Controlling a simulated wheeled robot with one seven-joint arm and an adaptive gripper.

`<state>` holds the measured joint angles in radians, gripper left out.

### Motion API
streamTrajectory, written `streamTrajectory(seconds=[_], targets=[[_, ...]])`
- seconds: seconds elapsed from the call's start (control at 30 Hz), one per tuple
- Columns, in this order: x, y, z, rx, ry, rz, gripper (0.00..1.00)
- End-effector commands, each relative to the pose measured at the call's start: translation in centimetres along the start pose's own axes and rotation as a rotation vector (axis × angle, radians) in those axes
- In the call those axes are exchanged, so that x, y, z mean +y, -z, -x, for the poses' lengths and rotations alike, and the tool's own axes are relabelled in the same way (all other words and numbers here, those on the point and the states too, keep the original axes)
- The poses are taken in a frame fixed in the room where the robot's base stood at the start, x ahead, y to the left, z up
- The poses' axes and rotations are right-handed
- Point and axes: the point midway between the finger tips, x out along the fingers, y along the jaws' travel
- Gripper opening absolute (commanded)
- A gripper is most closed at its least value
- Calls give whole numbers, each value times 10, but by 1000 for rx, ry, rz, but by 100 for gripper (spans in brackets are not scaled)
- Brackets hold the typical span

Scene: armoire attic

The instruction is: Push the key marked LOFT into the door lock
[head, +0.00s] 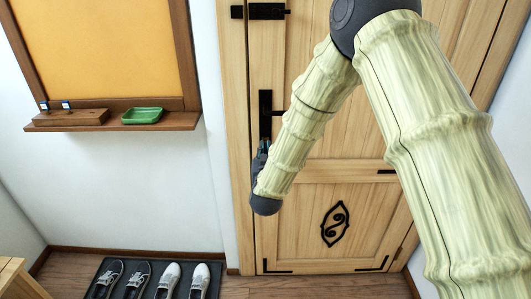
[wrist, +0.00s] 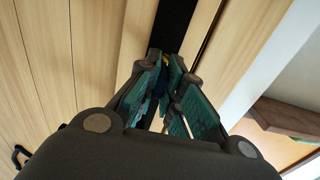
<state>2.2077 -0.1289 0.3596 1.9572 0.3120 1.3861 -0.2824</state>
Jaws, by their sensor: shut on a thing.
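The wooden door (head: 320,170) stands shut, with a tall black lock plate (head: 265,108) near its left edge. The plate also shows as a dark strip beyond my fingers in the wrist view (wrist: 176,25). My gripper (head: 263,148) is at the lower part of the plate, mostly hidden behind its own wrist. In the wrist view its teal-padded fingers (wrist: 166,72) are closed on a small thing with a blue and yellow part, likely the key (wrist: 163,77). Its marking cannot be read. The key's tip and the keyhole are hidden, so I cannot tell whether the tip is in the lock.
A wall shelf (head: 170,122) at left carries a wooden block (head: 70,118) with two blue-and-white tagged items and a green tray (head: 142,116). A black bolt (head: 265,11) is higher on the door. Shoes stand on a dark mat (head: 145,285) below.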

Motion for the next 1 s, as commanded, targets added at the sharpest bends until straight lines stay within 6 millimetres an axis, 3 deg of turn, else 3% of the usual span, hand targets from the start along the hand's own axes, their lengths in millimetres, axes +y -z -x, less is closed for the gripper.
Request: streamTrajectory(seconds=[0.63, 0.7, 0.8, 1.0], targets=[[0, 0, -12, 0, 0, 0, 0], [0, 0, -12, 0, 0, 0, 18], [0, 0, -12, 0, 0, 0, 34], [0, 0, -12, 0, 0, 0, 34]])
